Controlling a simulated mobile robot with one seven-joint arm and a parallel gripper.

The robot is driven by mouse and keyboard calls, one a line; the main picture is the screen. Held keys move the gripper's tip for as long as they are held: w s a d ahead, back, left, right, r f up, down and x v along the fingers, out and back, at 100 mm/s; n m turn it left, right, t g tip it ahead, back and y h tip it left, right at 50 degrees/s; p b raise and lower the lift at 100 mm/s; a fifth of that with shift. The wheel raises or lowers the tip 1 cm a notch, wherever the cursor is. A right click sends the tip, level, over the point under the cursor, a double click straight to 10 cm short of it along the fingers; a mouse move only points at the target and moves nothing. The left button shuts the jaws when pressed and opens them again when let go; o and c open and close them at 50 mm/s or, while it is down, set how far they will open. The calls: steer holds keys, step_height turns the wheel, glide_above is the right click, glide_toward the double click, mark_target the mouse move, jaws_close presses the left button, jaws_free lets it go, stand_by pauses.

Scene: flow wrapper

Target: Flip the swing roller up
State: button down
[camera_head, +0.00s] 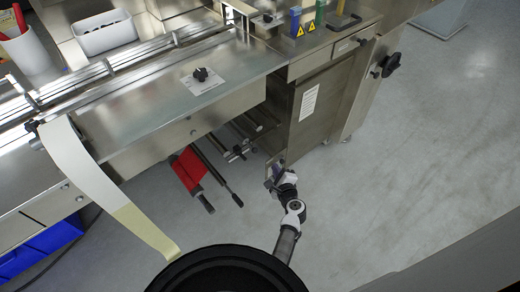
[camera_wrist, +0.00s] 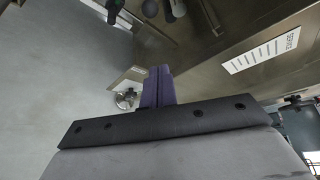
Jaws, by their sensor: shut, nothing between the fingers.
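Several rollers stick out from the open bay under the machine in the head view. One carries a red roll (camera_head: 188,168). Beside it is a slim dark bar (camera_head: 216,174) with a black end, sloping down and outward. Further right are metal rollers (camera_head: 238,150) on a bracket. I cannot tell for sure which one is the swing roller. My gripper (camera_head: 271,176) is right of these rollers, near the lower corner of the cabinet. In the wrist view its purple fingers (camera_wrist: 158,86) are together and empty. Blurred roller ends (camera_wrist: 150,9) show at that view's top edge.
The steel cabinet (camera_head: 322,108) with a paper label stands behind my gripper; its label (camera_wrist: 262,53) also shows in the wrist view. A pale film strip (camera_head: 100,190) hangs at left. The grey floor (camera_head: 400,190) at right is clear.

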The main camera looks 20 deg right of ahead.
steer(key=w+a+p, duration=0.1)
steer(key=w+a, duration=0.1)
steer(key=w, duration=0.7)
steer(key=shift+a+f, duration=0.2)
steer(key=shift+a, duration=0.1)
steer(key=shift+r+p, duration=0.1)
steer(key=shift+p, duration=0.2)
